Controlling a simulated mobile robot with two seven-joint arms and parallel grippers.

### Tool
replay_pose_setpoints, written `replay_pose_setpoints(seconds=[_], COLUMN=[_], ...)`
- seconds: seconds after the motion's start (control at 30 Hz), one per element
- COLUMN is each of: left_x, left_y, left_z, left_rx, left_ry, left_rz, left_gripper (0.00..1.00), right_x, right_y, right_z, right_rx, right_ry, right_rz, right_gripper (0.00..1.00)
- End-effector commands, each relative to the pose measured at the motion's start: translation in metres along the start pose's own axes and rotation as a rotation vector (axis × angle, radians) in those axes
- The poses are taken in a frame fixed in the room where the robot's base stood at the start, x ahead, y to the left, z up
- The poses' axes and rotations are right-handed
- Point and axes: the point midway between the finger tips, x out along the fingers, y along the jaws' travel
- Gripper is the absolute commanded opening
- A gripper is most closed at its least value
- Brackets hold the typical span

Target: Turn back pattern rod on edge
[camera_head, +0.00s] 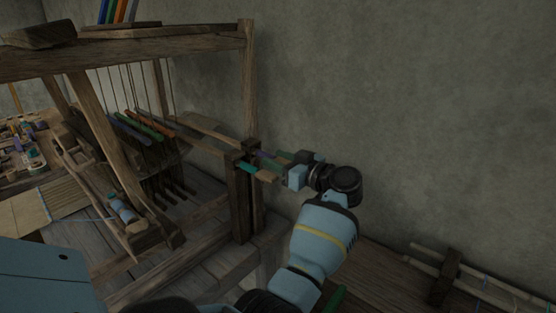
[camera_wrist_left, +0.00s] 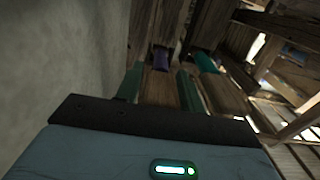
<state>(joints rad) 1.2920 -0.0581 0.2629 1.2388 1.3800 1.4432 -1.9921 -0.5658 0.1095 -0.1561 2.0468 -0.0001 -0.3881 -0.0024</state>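Several flat pattern rods, some wooden and some with teal, green or purple ends (camera_head: 247,168), stick out past the dark wooden post (camera_head: 241,205) at the loom's right end. I cannot tell for sure which is the back one. My left gripper (camera_head: 287,176) is at these rod ends, pointing left toward the loom. In the left wrist view, the rod ends (camera_wrist_left: 190,92) lie just beyond the dark edge of the gripper body (camera_wrist_left: 150,118). The fingers are not clearly seen, so their opening and any grip are unclear. My right gripper is out of view.
The loom frame's upper beam (camera_head: 150,50) and corner upright (camera_head: 249,85) stand close by on the left. A grey wall (camera_head: 400,100) is behind my left arm. Light poles on a dark rack (camera_head: 446,278) lie at lower right. A cluttered table is at far left.

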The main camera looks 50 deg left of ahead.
Motion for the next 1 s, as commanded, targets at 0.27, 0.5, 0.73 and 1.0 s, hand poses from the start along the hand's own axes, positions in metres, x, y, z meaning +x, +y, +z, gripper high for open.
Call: replay_pose_setpoints(seconds=[0.27,0.5,0.73,1.0], left_x=[0.002,0.002,0.001,0.001], left_y=[0.000,0.000,-0.001,-0.001], left_z=[0.000,0.000,-0.001,-0.001], left_rx=[0.000,0.000,-0.052,-0.215], left_ry=[-0.001,-0.001,-0.004,-0.004], left_rz=[0.000,0.000,-0.001,0.000], left_gripper=[0.38,0.08,0.06,0.06], right_x=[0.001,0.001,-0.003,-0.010], right_y=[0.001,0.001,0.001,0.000], right_z=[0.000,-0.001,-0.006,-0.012], right_rx=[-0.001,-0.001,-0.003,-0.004], right_ry=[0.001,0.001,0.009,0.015], right_rz=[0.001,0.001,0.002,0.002], right_gripper=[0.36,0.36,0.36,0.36])
